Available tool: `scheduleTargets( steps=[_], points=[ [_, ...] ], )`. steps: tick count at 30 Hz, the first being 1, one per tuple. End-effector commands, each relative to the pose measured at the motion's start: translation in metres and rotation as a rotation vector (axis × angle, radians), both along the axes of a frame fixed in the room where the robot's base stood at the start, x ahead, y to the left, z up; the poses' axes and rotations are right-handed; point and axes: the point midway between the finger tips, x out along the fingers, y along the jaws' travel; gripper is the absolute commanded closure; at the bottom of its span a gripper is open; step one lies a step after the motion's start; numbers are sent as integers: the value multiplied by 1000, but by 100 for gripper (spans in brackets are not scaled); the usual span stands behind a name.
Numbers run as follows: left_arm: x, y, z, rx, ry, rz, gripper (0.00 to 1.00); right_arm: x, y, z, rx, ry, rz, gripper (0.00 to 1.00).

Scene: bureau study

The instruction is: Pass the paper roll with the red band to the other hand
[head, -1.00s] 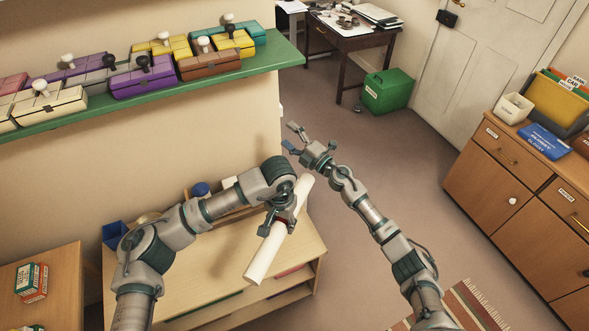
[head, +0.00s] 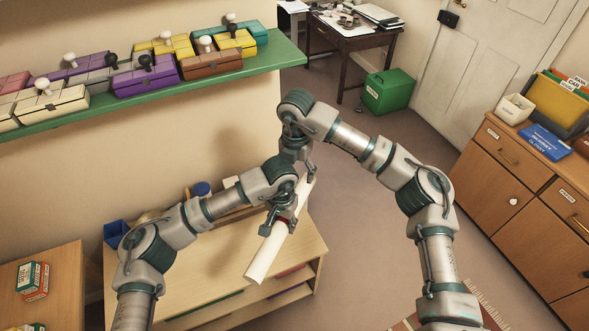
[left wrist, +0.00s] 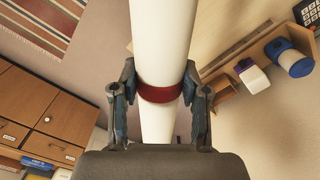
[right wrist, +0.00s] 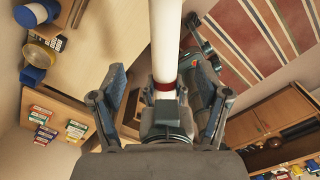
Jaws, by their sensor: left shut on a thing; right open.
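The white paper roll (head: 265,257) slants over the low wooden table in the head view. My left gripper (head: 283,215) is shut on it around its red band, which shows clearly between the fingers in the left wrist view (left wrist: 159,93). My right gripper (head: 305,167) is by the roll's upper end, its fingers pointing down. In the right wrist view its fingers stand wide apart, with the roll (right wrist: 165,40) and red band between them in the picture. I cannot tell whether the right fingers touch the roll.
The low wooden table (head: 200,290) lies beneath, with a blue container (head: 116,233) at its back left. A green shelf (head: 286,58) with coloured boxes runs along the wall at upper left. A wooden cabinet (head: 508,187) stands at right. Open floor lies between.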

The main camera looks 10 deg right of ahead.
Motion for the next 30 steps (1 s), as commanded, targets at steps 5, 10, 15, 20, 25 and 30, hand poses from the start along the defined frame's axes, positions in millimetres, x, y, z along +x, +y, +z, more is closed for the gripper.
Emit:
scheduleTargets(
  steps=[5,10,15,20,25,30],
  points=[
    [0,0,0,0,0,0,90,-1,-1,-27,-3,6,0,25],
    [0,0,0,0,0,0,90,-1,-1,-62,-2,6,0,25],
    [0,0,0,0,0,0,90,-1,0,-93,0,5,1,25],
    [0,0,0,0,0,0,90,-1,1,-110,1,3,1,25],
    [0,0,0,0,0,0,90,-1,0,-116,0,2,1,25],
    [0,0,0,0,0,0,90,-1,0,-116,0,2,2,25]
  ],
)
